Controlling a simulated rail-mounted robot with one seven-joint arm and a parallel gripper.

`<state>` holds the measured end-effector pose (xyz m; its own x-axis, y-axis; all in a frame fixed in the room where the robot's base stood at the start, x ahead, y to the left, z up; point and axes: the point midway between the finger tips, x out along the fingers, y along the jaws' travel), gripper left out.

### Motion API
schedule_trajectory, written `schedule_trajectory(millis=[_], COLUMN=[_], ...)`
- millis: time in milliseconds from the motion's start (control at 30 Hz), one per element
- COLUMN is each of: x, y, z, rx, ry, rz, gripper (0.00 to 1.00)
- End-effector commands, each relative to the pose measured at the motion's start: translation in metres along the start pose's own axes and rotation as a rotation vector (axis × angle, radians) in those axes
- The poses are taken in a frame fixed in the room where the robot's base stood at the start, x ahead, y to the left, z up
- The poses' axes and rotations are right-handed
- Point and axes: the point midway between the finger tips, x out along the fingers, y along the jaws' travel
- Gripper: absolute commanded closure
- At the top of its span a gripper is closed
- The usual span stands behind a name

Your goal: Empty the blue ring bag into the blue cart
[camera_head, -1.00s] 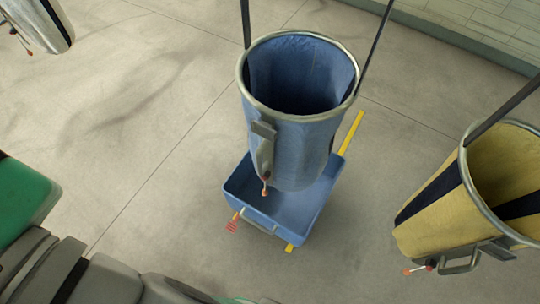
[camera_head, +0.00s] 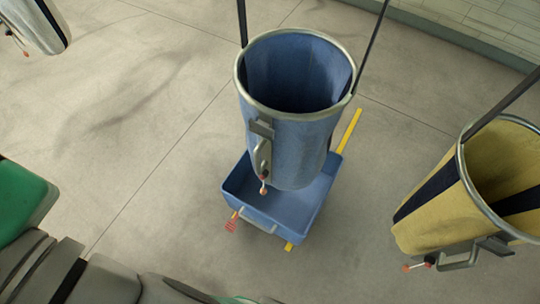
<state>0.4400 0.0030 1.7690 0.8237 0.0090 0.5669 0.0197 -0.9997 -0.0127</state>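The blue ring bag (camera_head: 297,150) hangs by dark straps in the middle of the head view, with a metal ring around its open top. A grey bracket with a small red-tipped lever (camera_head: 263,185) sits on its near side. The blue cart (camera_head: 241,186) stands on the floor below the bag, and the bag hides part of its inside. I see nothing inside the bag or the visible part of the cart. My gripper is not in view; grey links of my arm show at the lower left.
A yellow bag with a dark stripe (camera_head: 430,210) hangs at the right. A pale bag (camera_head: 36,22) is partly in view at the top left. Yellow strips (camera_head: 349,130) lie on the floor by the cart. The floor on the left is clear. A wall runs along the top right.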

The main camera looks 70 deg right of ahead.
Motion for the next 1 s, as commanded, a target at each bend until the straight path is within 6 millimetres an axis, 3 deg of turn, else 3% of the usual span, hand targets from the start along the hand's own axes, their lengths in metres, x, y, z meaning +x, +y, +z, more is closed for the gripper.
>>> schedule_trajectory(millis=[33,167,1000], x=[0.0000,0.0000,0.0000], y=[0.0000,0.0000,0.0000], z=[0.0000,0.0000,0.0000], rx=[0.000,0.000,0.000], ry=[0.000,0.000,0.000], rz=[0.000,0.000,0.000], gripper=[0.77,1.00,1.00])
